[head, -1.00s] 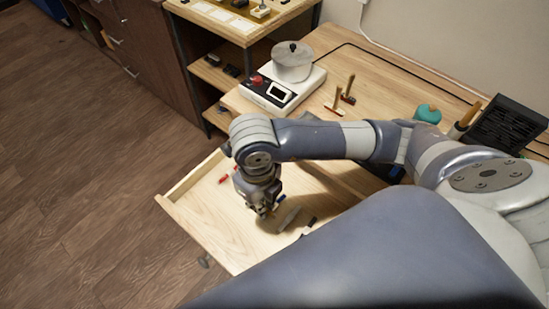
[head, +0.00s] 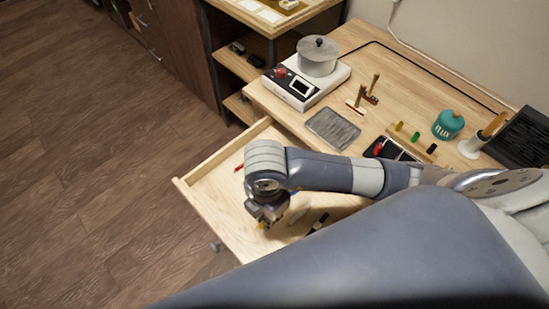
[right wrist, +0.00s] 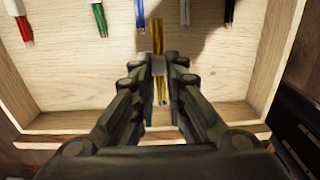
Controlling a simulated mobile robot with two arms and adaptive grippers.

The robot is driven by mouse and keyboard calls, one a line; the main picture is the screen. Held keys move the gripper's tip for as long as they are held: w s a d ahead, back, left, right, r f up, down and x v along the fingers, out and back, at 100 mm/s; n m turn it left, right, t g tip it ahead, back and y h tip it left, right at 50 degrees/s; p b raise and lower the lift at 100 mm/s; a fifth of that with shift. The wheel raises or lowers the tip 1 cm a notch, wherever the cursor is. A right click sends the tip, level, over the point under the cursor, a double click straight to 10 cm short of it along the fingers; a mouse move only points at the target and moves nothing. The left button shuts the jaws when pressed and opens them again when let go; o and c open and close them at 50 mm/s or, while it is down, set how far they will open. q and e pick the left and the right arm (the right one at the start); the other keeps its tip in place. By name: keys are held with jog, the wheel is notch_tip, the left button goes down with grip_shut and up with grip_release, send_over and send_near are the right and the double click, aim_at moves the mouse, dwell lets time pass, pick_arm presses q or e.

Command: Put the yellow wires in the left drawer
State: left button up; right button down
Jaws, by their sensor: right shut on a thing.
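The yellow wires (right wrist: 158,35) are a thin bundle held between the fingertips of my right gripper (right wrist: 158,66). In the head view, a bit of yellow (head: 262,226) shows below my right gripper (head: 265,212). The gripper is over the open wooden drawer (head: 203,214), near its front side. The drawer's wall also shows in the right wrist view (right wrist: 75,122). I cannot tell whether the wires touch the drawer floor. My left gripper is not in view.
Red (right wrist: 20,22), green (right wrist: 99,18), blue (right wrist: 140,14), grey (right wrist: 184,12) and black (right wrist: 229,12) wires lie in the drawer. On the bench stand a soldering device (head: 303,84), a metal tray (head: 332,129) and a teal flux jar (head: 448,125).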

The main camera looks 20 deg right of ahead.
jog(key=w, duration=0.4)
jog(key=w+d+f, duration=0.1)
jog(key=w, duration=0.4)
jog(key=w+d, duration=0.1)
jog(key=w, duration=0.4)
jog(key=shift+w+f+p, duration=0.15)
jog(key=shift+p, duration=0.25)
jog(key=shift+d+f, duration=0.1)
jog(key=shift+f, duration=1.65)
jog(key=shift+f, duration=0.1)
jog(key=c, duration=1.6)
grip_release()
notch_tip(320, 180, up, 12)
